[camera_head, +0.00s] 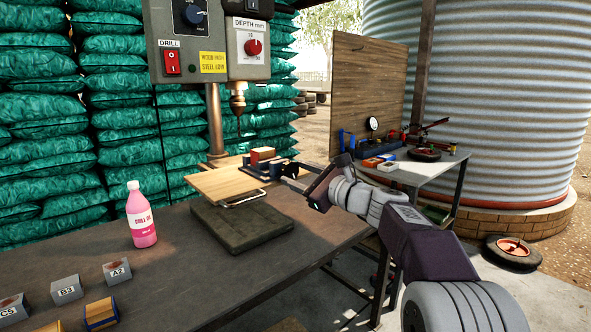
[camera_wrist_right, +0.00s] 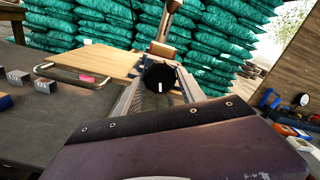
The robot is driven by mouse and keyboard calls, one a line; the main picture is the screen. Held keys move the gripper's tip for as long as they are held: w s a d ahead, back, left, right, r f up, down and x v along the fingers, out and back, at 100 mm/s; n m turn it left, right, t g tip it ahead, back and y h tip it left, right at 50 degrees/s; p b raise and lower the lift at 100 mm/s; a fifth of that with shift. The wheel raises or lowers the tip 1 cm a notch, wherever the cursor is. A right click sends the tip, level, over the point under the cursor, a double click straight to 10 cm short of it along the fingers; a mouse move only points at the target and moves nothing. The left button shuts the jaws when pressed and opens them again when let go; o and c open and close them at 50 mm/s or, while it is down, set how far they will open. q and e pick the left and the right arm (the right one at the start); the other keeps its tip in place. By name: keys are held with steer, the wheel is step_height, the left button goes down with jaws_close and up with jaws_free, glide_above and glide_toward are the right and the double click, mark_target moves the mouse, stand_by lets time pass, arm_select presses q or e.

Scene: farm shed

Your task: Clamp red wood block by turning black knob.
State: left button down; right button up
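The red wood block (camera_head: 262,154) sits in the dark vise (camera_head: 256,171) below the drill in the head view. The black knob (camera_head: 291,171) is at the right end of the vise. My right gripper (camera_head: 297,176) reaches it from the right. My left gripper is not in view.
A wooden board (camera_head: 222,181) and dark slab (camera_head: 243,225) lie left of my right gripper. A pink bottle (camera_head: 140,216) and labelled blocks (camera_head: 66,289) stand on the bench. The drill press (camera_head: 205,40) overhangs the vise. A side table (camera_head: 430,171) stands behind my right arm.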

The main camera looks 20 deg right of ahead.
steer(key=shift+o, duration=1)
